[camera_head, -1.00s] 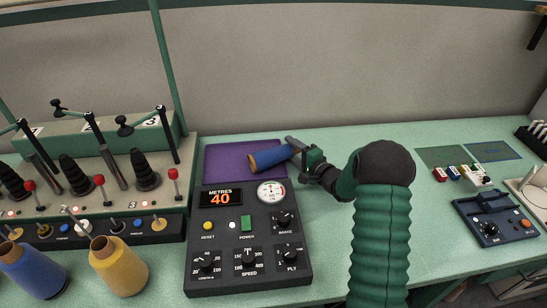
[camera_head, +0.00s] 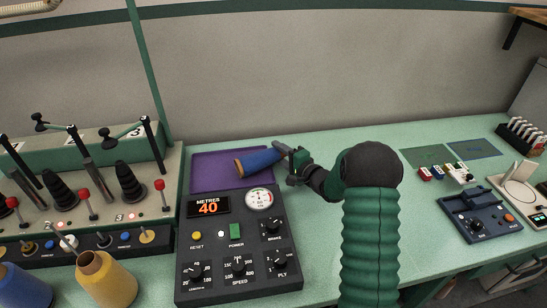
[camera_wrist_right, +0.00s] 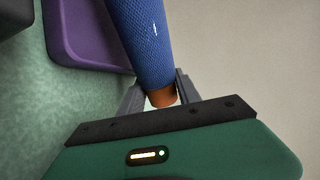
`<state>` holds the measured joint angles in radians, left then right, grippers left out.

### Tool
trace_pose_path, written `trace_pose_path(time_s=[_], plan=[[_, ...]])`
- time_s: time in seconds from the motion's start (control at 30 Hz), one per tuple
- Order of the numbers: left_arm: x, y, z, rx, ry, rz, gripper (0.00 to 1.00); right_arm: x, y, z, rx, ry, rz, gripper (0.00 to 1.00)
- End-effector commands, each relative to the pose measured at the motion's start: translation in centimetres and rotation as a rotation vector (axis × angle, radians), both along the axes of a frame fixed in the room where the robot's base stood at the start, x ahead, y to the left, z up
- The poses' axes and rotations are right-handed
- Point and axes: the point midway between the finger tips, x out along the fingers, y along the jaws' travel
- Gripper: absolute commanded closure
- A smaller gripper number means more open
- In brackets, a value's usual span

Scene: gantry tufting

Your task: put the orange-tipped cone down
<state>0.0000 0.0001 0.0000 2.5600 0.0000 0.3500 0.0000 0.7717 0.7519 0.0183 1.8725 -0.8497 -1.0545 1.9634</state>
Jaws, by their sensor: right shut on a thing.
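The blue cone (camera_head: 259,162) lies on its side in my right gripper (camera_head: 281,151), over the right part of the purple mat (camera_head: 212,168). Its wide orange-rimmed end points left. In the right wrist view the cone (camera_wrist_right: 146,35) runs upward from its narrow orange tip (camera_wrist_right: 162,98), which sits between the two grey fingers of the right gripper (camera_wrist_right: 160,92). The purple mat's raised edge (camera_wrist_right: 92,30) shows left of the cone there. I cannot tell whether the cone touches the mat. My left gripper is not in view.
A dark control box (camera_head: 236,245) with knobs stands just in front of the mat. A machine with black cones and red-topped levers (camera_head: 80,185) is at left. A yellow cone (camera_head: 105,280) stands at front left. The green table (camera_head: 320,225) is bare right of the control box.

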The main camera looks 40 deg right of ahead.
Motion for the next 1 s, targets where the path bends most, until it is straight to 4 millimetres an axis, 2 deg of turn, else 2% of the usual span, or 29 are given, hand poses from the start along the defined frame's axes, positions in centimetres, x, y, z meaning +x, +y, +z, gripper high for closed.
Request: trace_pose_path(time_s=[0.03,0.2,0.37,0.47,0.7,1.0], plan=[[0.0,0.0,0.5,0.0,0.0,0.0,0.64,0.0,0.0,1.8,-0.004,-0.006,-0.001,1.0],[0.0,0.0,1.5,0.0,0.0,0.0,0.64,0.0,-0.1,6.1,-0.005,-0.007,-0.001,1.0],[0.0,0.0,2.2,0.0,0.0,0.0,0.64,0.2,0.3,8.8,-0.02,-0.001,0.008,1.0],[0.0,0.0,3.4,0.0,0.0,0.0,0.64,0.9,1.7,10.3,-0.111,0.016,0.049,1.0],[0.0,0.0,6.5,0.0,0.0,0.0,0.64,3.2,7.0,13.3,-0.647,0.063,0.225,1.0],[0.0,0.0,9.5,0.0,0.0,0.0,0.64,5.0,12.3,16.0,-1.268,0.002,0.376,1.0]])
